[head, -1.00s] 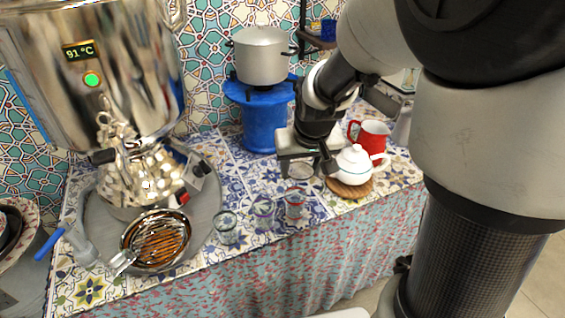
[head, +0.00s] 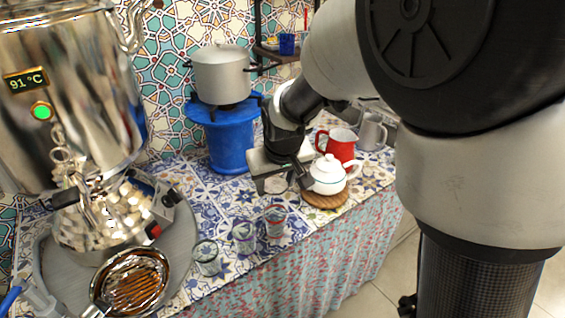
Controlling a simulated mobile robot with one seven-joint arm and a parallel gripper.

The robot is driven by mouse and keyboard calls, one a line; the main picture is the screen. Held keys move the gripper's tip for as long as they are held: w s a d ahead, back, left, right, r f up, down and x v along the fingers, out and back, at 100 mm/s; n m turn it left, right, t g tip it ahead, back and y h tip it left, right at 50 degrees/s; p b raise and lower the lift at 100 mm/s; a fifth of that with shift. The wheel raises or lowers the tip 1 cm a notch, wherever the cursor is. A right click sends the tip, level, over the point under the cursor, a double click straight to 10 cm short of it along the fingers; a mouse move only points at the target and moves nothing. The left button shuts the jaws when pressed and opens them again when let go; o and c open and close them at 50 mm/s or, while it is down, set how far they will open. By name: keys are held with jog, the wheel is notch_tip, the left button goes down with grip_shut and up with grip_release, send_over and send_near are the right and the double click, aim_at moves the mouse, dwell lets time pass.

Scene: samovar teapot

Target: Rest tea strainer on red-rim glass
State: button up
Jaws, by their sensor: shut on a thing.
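The red-rim glass (head: 275,221) stands upright on the patterned cloth, at the front right of a row of glasses. My gripper (head: 281,183) is above and behind it, just left of the white teapot (head: 327,176). It points down and is shut on a small greyish thing that looks like the tea strainer (head: 280,184). The strainer is mostly hidden by the fingers, and its handle cannot be made out. The strainer and the glass appear apart.
A purple-rim glass (head: 243,236) and a green-rim glass (head: 207,258) stand left of the red-rim glass. The teapot sits on a wooden trivet (head: 325,201) close to my gripper. A red pitcher (head: 341,145) is behind it. The large samovar (head: 70,110) fills the left.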

notch_tip(320, 180, down, 7)
jog(key=b, duration=0.5)
jog(key=shift+r, duration=0.15)
jog(key=shift+f+b, duration=0.65)
jog(key=shift+f, duration=0.25)
dwell(1.6)
jog(key=o, duration=1.1)
jog(key=shift+r, duration=0.15)
jog(key=p+v, duration=0.5)
jog(key=v, duration=1.2)
jog(key=s+d+r+m+t+h, duration=0.1)
jog(key=s+d+r+m, duration=0.1)
jog(key=s+d, duration=0.5)
jog(key=s+d+r+m, duration=0.2)
jog(key=s+d, duration=0.4)
jog(key=s, duration=0.2)
notch_tip(320, 180, up, 20)
jog(key=p, duration=2)
jog(key=shift+s+f, duration=0.2)
jog(key=shift+s, duration=0.1)
